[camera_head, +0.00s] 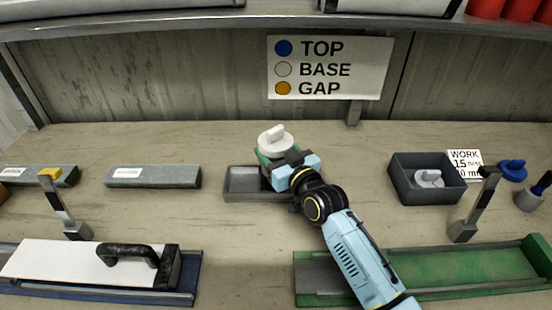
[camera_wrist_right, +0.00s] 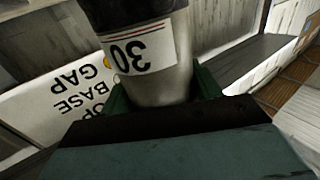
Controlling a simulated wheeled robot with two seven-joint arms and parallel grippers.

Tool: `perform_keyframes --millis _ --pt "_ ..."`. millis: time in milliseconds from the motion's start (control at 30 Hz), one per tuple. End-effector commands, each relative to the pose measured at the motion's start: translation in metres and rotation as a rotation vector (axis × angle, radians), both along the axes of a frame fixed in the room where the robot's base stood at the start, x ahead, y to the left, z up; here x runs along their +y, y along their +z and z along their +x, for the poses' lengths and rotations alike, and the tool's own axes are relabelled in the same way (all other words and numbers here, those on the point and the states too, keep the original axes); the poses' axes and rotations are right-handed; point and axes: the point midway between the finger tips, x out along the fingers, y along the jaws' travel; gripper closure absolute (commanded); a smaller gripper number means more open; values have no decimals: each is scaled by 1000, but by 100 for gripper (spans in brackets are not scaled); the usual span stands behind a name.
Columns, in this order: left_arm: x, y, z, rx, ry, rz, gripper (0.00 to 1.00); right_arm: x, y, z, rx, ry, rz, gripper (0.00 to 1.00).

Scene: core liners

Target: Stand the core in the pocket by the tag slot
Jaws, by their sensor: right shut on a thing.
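My right gripper (camera_head: 276,160) is shut on the core, which stands roughly upright in the head view with a white knobbed cap (camera_head: 272,139) on top. In the right wrist view the core (camera_wrist_right: 168,85) is a grey cylinder with a dark band and a white label (camera_wrist_right: 140,48) reading 30, between green finger pads. A shallow grey tray (camera_head: 243,170) lies just below and left of the gripper. The gripper and arm cover its right part, and I cannot tell whether the core touches it. My left gripper is out of view.
A sign (camera_head: 330,67) reading TOP, BASE, GAP stands behind. A dark box (camera_head: 403,187) holding a white cap (camera_head: 429,178) is to the right. Upright posts (camera_head: 64,210) and (camera_head: 472,205) flank the bench. A white panel with a black handle (camera_head: 130,252) is front left; a green trough (camera_head: 450,275) is front right.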

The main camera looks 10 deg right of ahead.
Motion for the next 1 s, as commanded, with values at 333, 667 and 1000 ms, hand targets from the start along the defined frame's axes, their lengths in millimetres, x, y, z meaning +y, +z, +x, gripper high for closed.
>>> perform_keyframes --millis 333,667,1000 --pt "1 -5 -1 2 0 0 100 0 -17 0 -7 0 2 81" --pt "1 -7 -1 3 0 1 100 0 -23 0 1 0 1 19" --pt "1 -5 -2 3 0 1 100 0 -20 0 0 0 1 15"
